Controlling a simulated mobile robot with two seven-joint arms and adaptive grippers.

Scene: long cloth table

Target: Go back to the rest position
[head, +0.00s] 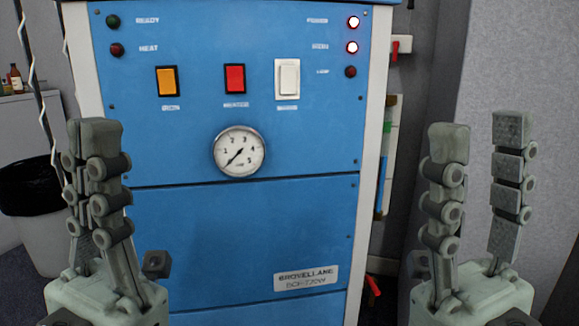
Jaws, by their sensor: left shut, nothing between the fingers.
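My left gripper (95,140) stands upright at the left, in front of the blue machine's left edge. Its fingers are together with nothing between them. My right gripper (478,135) stands upright at the right, beside the machine. Its two fingers are apart and the gap between them is empty. Neither gripper appears to touch the blue machine (230,225). The panel carries an orange switch (167,81), a red switch (235,79) and a white switch (287,79). Two lamps at the upper right (353,22) are lit; the lamp below them (350,72) looks dark.
A round gauge (239,152) sits mid-panel. A bin with a black liner (35,215) stands at the left behind my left gripper. A grey wall (500,60) rises behind my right gripper. Small bottles (15,78) stand at the far left.

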